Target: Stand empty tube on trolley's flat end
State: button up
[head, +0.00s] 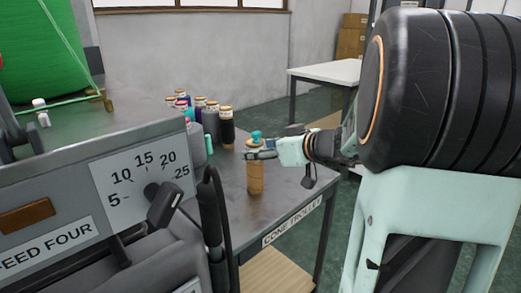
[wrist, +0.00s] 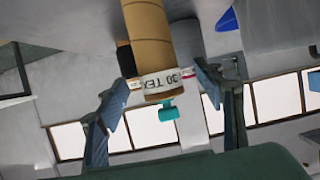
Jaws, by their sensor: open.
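The empty tube (head: 256,180) is brown cardboard and stands upright on the grey top of the cone trolley (head: 232,215), near the labelled edge. My gripper (head: 262,151) is at the tube's upper end. In the wrist view, which looks upside down, the tube (wrist: 148,35) has a white band reading "30 TEX" and a teal piece (wrist: 168,110) at its end. My open gripper (wrist: 166,80) has one finger on each side of the band; the left tip is very close to it. Whether either finger touches is hard to tell.
Several capped thread cones (head: 212,118) stand behind and left of the tube, with a small teal cylinder (head: 209,144) nearby. The grey feed panel (head: 95,195) with its dial fills the left front. A white table (head: 325,72) stands at the back. The trolley top right around the tube is clear.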

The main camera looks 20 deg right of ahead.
jog(key=shift+r, duration=0.15)
jog(key=shift+s+d+r+p, duration=0.15)
jog(key=shift+s+p, duration=0.05)
jog(key=shift+p, duration=0.2)
jog(key=v, duration=1.1)
jog(key=shift+s+p, duration=0.2)
jog(key=shift+p, duration=0.1)
jog(key=shift+w, duration=0.1)
